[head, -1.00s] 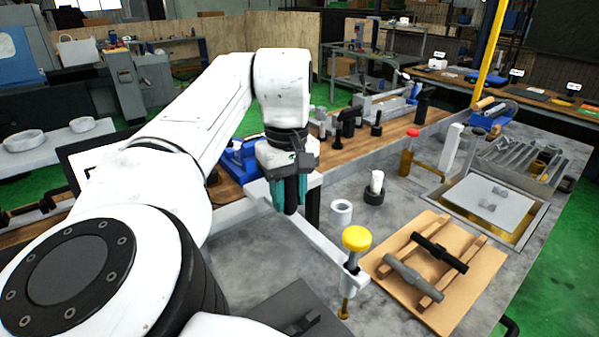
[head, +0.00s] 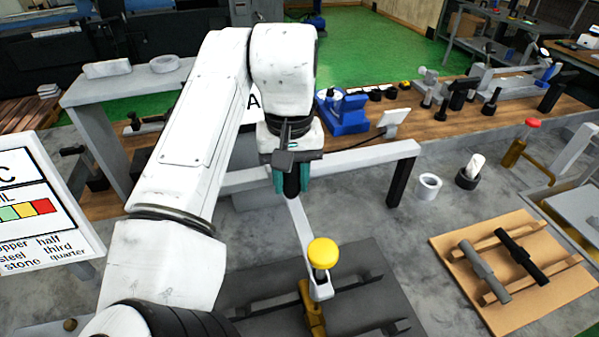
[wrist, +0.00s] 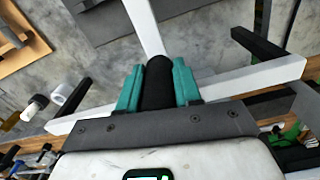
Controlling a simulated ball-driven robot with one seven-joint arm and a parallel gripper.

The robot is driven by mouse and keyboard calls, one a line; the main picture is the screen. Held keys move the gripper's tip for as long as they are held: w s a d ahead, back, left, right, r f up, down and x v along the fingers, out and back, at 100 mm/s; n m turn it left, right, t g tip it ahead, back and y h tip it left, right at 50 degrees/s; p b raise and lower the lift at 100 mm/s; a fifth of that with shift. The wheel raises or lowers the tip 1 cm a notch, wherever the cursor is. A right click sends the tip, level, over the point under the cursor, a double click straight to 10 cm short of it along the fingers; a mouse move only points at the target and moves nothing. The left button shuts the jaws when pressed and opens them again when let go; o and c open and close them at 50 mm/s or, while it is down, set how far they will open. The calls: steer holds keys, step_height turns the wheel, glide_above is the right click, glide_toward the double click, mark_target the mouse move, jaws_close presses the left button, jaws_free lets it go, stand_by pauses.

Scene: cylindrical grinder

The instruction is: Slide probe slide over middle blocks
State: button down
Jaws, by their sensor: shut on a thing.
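My gripper (head: 292,182) is shut on the black upright handle of the probe slide; in the wrist view the black handle (wrist: 157,88) sits between the teal fingers. The slide's white arm (head: 302,228) reaches forward from the white cross rail (head: 365,159) to a yellow knob (head: 322,252). A brass probe (head: 312,312) hangs below the knob, over a dark grey plate (head: 350,256). Dark bar-like blocks (head: 358,284) lie on that plate, on both sides of the probe. The probe's tip is not clear, so I cannot tell its gap to the plate.
A tan board (head: 452,240) with two grey and black bars on wooden strips lies to the right. A black post (head: 401,181) holds the rail's right end. A sign (head: 45,200) stands at left.

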steer(key=c, duration=0.8)
jaws_free()
steer(key=shift+r, duration=0.1)
step_height(320, 180, up, 10)
steer(key=shift+r+p, duration=0.25)
steer(key=shift+p, duration=0.9)
